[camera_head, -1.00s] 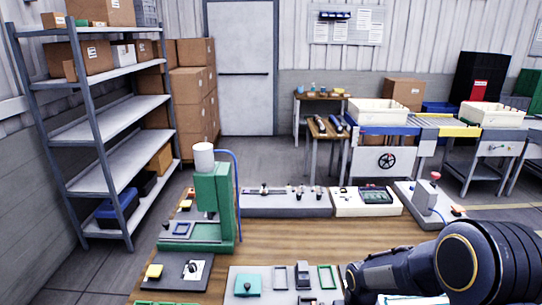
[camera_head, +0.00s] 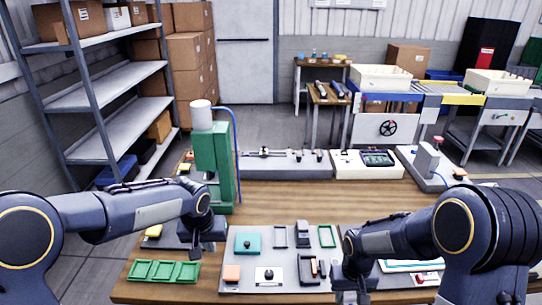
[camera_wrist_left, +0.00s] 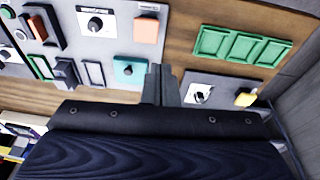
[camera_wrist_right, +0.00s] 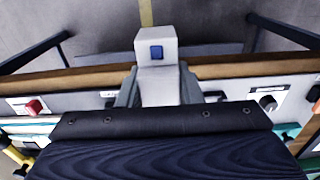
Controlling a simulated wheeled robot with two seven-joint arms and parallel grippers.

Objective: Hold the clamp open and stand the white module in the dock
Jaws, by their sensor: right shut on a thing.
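The white module (camera_wrist_right: 157,88) is upright in the right wrist view, with a blue square on its face. My right gripper (camera_head: 350,292) is shut on it; the fingers press its sides, and the head view hides most of it. My left gripper (camera_head: 195,250) is empty, its fingers together, above the table beside the grey board (camera_head: 262,256); its fingers show in the left wrist view (camera_wrist_left: 160,86). The board carries a teal block (camera_head: 248,242), a grey frame (camera_head: 280,237), a dark upright piece (camera_head: 303,235) and a green frame (camera_head: 326,236). I cannot tell which parts are clamp and dock.
An orange block (camera_head: 232,273), a white plate with a black knob (camera_head: 268,275) and a dark frame (camera_head: 306,270) sit nearer on the board. A green tray (camera_head: 162,271) lies at left. A green press (camera_head: 213,160) stands behind. Bare wood lies behind the board.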

